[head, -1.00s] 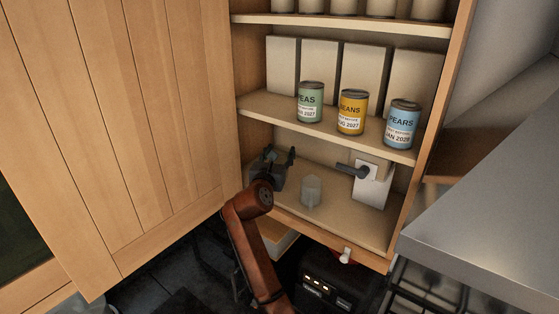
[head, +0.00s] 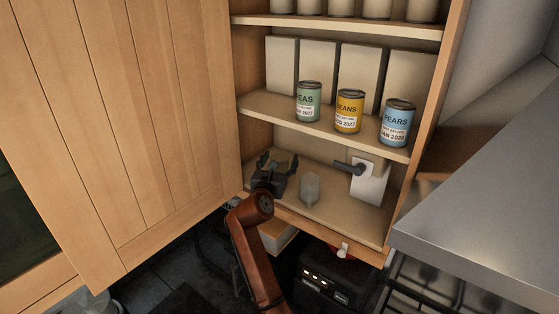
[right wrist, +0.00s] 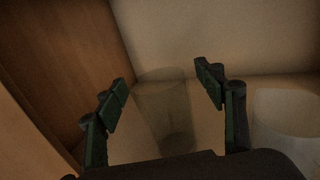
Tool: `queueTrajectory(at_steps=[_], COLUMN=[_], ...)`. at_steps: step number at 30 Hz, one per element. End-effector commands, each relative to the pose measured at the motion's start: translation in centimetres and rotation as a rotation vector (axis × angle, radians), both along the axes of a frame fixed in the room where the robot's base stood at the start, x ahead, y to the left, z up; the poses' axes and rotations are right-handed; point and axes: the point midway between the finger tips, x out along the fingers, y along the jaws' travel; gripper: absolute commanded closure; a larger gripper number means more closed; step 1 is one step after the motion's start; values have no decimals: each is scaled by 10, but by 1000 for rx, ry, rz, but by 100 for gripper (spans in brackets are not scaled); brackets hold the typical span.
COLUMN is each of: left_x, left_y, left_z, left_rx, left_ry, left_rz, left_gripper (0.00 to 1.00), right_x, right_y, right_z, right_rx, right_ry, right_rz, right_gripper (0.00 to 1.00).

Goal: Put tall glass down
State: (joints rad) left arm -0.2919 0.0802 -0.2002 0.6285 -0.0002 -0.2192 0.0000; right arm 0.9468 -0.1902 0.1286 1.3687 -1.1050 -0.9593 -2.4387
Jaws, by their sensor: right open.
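My right gripper (head: 279,160) is inside the cupboard over the left part of the bottom shelf (head: 345,204). In the right wrist view its two fingers (right wrist: 165,90) are apart and open. A tall clear glass (right wrist: 163,108) stands upright between and beyond the fingers, near the back corner, with a visible gap on each side. It is faint, and its base is partly hidden by my gripper. In the head view my gripper mostly hides this glass. A second clear glass (head: 309,188) stands to the right of my gripper; it also shows in the right wrist view (right wrist: 288,122). My left gripper is out of view.
A white box with a dark handle (head: 368,182) stands at the right of the bottom shelf. Cans of peas (head: 309,101), beans (head: 348,111) and pears (head: 397,122) stand on the shelf above.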

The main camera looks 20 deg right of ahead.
Motion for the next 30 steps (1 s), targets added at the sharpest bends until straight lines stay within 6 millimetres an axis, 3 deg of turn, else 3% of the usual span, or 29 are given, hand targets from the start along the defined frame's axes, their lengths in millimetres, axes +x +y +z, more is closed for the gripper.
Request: queueTrajectory(at_steps=[7, 13, 21, 30], left_x=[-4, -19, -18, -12], left_y=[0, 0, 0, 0], left_z=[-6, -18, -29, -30], left_rx=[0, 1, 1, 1], left_ry=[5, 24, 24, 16], left_rz=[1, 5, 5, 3], left_gripper=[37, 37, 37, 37], right_x=[-16, -52, -92, -105], right_y=[10, 30, 53, 60], right_z=[-2, -3, -1, 0], right_rx=[1, 3, 2, -1], right_ry=[0, -1, -1, 0], right_rz=[2, 3, 2, 0], right_gripper=[36, 36, 36, 36])
